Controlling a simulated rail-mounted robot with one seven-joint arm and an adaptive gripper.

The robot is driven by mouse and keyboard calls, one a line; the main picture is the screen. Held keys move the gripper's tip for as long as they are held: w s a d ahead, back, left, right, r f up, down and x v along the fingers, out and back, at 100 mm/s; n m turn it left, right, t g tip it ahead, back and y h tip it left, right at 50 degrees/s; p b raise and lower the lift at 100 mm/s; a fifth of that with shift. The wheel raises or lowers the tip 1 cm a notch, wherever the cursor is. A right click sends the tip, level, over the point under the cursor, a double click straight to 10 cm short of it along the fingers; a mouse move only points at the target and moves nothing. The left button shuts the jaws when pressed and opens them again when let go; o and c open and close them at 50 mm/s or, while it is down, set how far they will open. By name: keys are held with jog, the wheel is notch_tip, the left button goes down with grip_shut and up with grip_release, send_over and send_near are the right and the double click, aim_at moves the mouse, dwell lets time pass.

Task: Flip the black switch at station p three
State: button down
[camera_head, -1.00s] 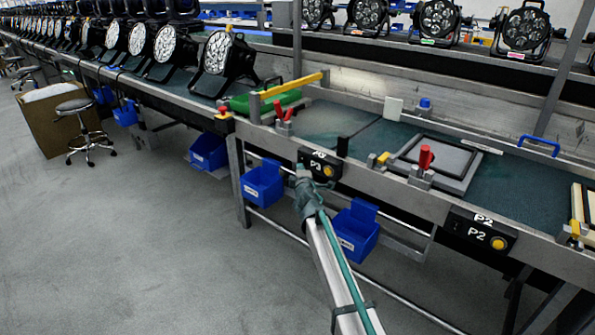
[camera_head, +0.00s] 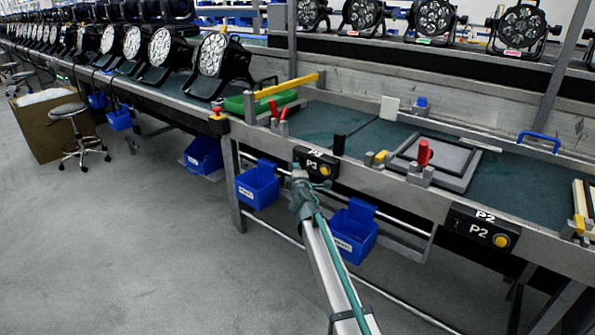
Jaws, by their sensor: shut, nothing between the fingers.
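The station P3 box (camera_head: 318,163) is a black panel on the front edge of the bench, with a white P3 label and a yellow round button (camera_head: 325,171). My gripper (camera_head: 298,177) is shut and empty, just in front of the lower left part of this box. I cannot tell whether it touches the box. The black switch cannot be made out clearly; the left end of the box is small and partly behind my gripper. A black upright block (camera_head: 339,145) stands on the bench edge above the box.
Blue bins (camera_head: 257,186) hang below the bench on both sides of my arm. The P2 box (camera_head: 482,230) is to the right. Red-handled clamps (camera_head: 424,153) and a grey frame (camera_head: 458,160) sit on the bench. Stage lights (camera_head: 212,55) line the back left. The floor in front is clear.

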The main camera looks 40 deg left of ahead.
jog(key=s+d+f+b, duration=0.1)
jog(key=s+d+b, duration=0.1)
jog(key=s+d, duration=0.5)
jog(key=s, duration=0.3)
jog(key=shift+s+d+f, duration=0.2)
jog(key=shift+s+f, duration=0.05)
jog(key=shift+f, duration=0.05)
